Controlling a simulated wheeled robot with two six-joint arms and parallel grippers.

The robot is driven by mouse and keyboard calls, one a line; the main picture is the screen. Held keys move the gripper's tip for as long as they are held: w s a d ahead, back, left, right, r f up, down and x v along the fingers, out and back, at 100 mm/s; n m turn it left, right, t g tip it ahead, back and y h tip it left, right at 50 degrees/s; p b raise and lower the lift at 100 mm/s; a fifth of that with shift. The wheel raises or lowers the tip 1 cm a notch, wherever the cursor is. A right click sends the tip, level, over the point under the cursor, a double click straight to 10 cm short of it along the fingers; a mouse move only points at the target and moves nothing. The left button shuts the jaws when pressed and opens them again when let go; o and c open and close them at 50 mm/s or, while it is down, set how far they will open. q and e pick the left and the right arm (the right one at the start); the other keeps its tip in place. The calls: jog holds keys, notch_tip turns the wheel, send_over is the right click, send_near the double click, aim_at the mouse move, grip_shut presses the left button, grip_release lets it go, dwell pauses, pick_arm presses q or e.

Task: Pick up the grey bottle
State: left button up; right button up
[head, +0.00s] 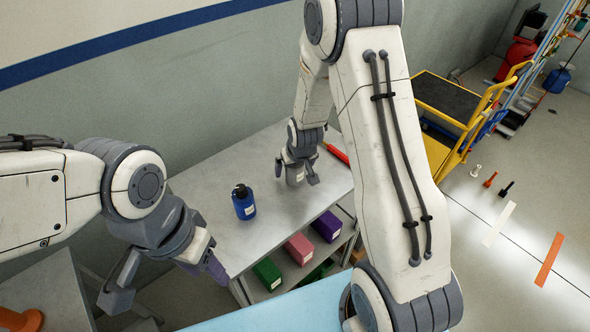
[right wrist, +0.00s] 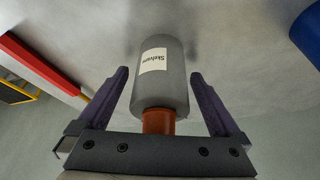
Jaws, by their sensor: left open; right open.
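The grey bottle (right wrist: 162,78) has a white label and an orange-brown neck. In the right wrist view it lies between the two spread fingers of my right gripper (right wrist: 160,98), with gaps on both sides. In the head view the grey bottle (head: 295,174) stands on the grey table (head: 274,222), partly hidden by my right gripper (head: 297,172), which reaches down around it and is open. My left gripper (head: 165,284) is open and empty, off the table's front left corner.
A blue bottle (head: 244,204) stands left of the grey one, also at the edge of the right wrist view (right wrist: 308,36). A red object (head: 336,153) lies on the table's right side. Coloured bins (head: 299,249) sit on a shelf below. A yellow cart (head: 445,105) stands behind right.

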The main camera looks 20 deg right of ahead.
jog(key=shift+w+f, duration=0.15)
jog(key=shift+f, duration=0.25)
grip_shut()
jog(key=shift+r, duration=0.2)
